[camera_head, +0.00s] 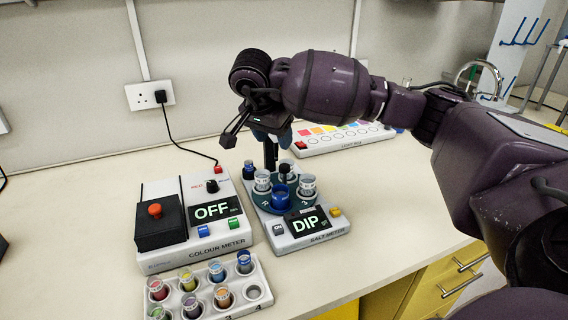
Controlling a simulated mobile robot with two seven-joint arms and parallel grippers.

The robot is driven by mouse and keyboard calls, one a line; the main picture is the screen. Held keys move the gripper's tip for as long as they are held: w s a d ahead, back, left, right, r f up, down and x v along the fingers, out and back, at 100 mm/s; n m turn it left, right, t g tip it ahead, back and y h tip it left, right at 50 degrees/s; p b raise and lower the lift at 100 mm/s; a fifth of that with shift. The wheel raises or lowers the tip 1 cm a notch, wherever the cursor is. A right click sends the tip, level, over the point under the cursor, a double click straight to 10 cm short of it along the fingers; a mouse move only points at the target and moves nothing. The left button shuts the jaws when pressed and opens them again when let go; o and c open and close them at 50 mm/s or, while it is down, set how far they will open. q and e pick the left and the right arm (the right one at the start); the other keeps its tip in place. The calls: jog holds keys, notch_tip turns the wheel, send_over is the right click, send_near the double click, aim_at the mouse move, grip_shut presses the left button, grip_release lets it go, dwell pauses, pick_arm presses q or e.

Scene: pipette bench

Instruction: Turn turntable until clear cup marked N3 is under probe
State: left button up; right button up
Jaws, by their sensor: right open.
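The salt meter (312,241) is a white box whose display reads "DIP". Its teal turntable (257,197) bears several cups around a blue knob (281,196). One clear cup (262,181) is at the left and another clear cup (308,185) at the right; a dark blue one (249,170) is at the back left. I cannot read N3 on any cup. A dark post (270,157) rises behind, with a dark probe-like part (284,172) at the back cup. My right gripper (246,130) is open and empty, above and behind the turntable. My left gripper is out of view.
The colour meter (222,246), reading "OFF", stands close left of the salt meter. A white rack (262,270) with several coloured vials is in front. A light box (345,143) lies behind right. Bench to the right of the salt meter is clear beneath my right arm.

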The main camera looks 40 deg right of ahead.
aim_at(284, 166)
jog(key=x, duration=1)
jog(key=shift+w+d+f+b, duration=0.1)
jog(key=shift+d+f+b, duration=0.05)
jog(key=shift+f+b, duration=0.25)
jog(key=shift+c, duration=0.2)
grip_shut()
